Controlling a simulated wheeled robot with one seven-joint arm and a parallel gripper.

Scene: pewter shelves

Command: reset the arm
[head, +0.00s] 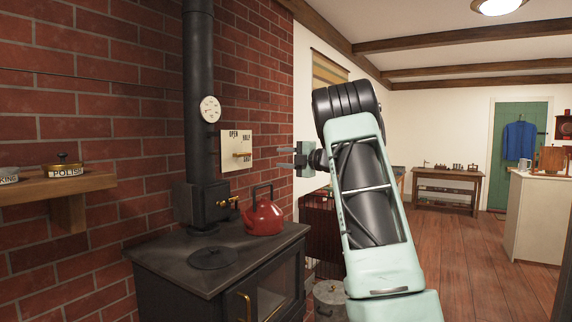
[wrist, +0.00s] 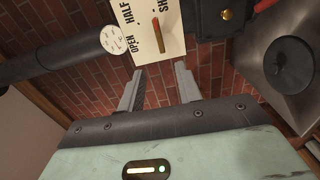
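My gripper (head: 285,158) is raised in the head view, pointing left toward the brick wall, to the right of a cream damper plate. My pale green arm stands in the middle of the view, bent at the top. In the wrist view the two grey fingers of my gripper (wrist: 159,88) are apart with nothing between them. The cream plate (wrist: 160,32) lies just beyond the fingertips there, with a brass lever (wrist: 158,36) on it. The plate also shows on the wall in the head view (head: 236,142).
A black stove (head: 160,262) with a red kettle (head: 264,214) stands below and left of my gripper. A stovepipe (head: 199,150) with a round gauge (head: 210,109) rises from it. A wooden shelf (head: 95,183) is at the left. Open floor (head: 470,260) lies to the right.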

